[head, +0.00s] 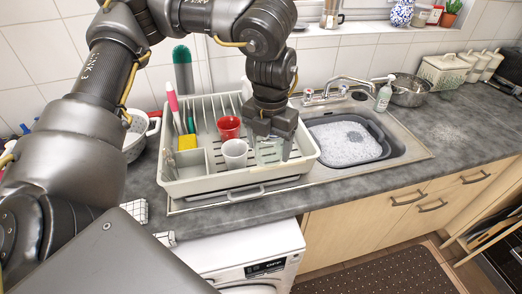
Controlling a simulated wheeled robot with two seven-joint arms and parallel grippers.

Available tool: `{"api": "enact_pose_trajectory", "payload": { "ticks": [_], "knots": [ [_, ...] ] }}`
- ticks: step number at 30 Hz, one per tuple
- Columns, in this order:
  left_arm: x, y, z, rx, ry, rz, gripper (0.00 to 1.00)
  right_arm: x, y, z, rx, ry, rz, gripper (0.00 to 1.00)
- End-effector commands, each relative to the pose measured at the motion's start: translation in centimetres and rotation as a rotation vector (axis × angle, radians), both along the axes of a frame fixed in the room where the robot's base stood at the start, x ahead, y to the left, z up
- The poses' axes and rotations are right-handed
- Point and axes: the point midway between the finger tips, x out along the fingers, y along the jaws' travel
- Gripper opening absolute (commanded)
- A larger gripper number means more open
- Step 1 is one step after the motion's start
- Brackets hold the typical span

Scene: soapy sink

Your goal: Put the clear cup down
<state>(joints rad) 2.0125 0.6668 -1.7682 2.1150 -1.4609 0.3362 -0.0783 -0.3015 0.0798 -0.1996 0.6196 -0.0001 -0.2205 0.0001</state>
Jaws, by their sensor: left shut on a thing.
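My left gripper (271,148) points down into the right part of the cream dish rack (212,187), to the left of the sink. It is shut on the clear cup (267,155), which is faint and partly hidden by the fingers. The cup is inside the rack's outline; I cannot tell whether it touches the rack floor. A white cup (235,154) stands in the rack just left of the clear cup. A red cup (228,127) stands behind the white one. My right gripper is not in view.
A brush with a pink handle (172,98) and a yellow sponge (187,142) are at the rack's left. A grey basin of suds (383,151) sits in the sink at right, near the tap (350,82). The counter (465,130) farther right is clear.

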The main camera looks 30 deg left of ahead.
Motion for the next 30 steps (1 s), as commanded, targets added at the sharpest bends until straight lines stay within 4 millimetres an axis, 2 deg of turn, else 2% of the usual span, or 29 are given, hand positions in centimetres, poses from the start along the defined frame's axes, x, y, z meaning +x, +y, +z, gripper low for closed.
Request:
{"api": "enact_pose_trajectory", "payload": {
  "ticks": [5, 11, 18, 22, 30],
  "knots": [
    [2.7, 0.5, -0.9, 0.000, 0.005, 0.005, 0.45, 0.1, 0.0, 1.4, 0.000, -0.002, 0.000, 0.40],
    [7.7, 1.6, -3.2, 0.000, 0.005, 0.005, 0.45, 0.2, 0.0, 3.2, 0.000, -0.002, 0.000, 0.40],
    [11.7, 2.5, -7.7, 0.001, 0.004, 0.002, 0.45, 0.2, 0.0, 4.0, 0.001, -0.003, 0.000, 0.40],
    [12.8, 2.6, -9.0, 0.001, 0.001, -0.001, 0.45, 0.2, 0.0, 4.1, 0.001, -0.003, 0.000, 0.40],
    [13.3, 2.7, -9.7, 0.000, 0.001, -0.003, 0.45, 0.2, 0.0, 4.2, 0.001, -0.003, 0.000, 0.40]
  ]
}}
